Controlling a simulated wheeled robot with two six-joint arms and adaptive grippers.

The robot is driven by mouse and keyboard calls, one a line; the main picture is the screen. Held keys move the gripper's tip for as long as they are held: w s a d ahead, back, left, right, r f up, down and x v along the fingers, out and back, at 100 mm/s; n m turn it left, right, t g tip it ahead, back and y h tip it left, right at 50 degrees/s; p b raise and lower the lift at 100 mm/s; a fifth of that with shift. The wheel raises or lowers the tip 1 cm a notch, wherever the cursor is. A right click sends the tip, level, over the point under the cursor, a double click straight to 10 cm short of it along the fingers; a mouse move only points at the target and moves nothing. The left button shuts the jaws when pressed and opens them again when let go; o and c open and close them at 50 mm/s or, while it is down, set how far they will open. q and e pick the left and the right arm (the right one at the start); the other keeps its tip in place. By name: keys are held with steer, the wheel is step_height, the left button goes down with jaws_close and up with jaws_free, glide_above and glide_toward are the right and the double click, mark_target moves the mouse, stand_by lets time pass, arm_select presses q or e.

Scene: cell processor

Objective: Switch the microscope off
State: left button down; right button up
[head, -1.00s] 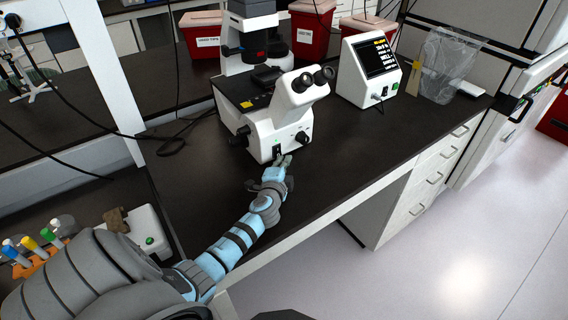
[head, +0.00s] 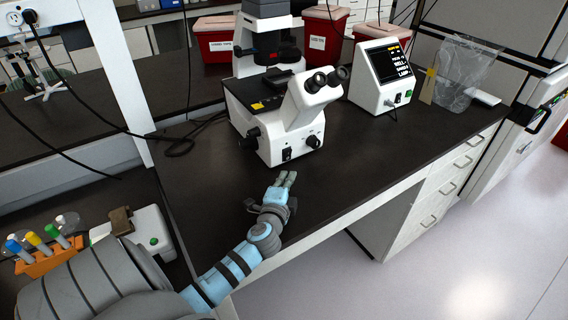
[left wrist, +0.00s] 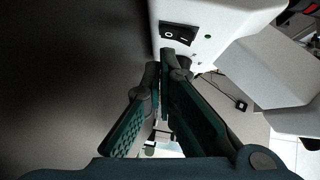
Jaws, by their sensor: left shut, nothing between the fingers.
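The white microscope (head: 291,122) stands on the dark bench, its black eyepieces pointing right. Its black power switch (head: 287,154) is low on the front face. In the left wrist view the switch (left wrist: 180,33) shows an O and a line mark; I cannot tell which side is pressed in. A small dark green dot sits beside it. My left gripper (head: 286,178) is shut and empty, just in front of the switch and apart from it, low over the bench. In the left wrist view its fingertips (left wrist: 166,58) lie just below the switch. My right gripper is not in view.
A white box with a lit screen (head: 383,78) stands right of the microscope. Red bins (head: 325,38) are behind. A tube rack (head: 42,262) and a small white device (head: 150,232) are at the lower left. The bench in front of the microscope is clear to its edge.

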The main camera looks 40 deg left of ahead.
arm_select(q)
steer(key=v, duration=0.6)
steer(key=shift+w, duration=0.1)
stand_by(0.3)
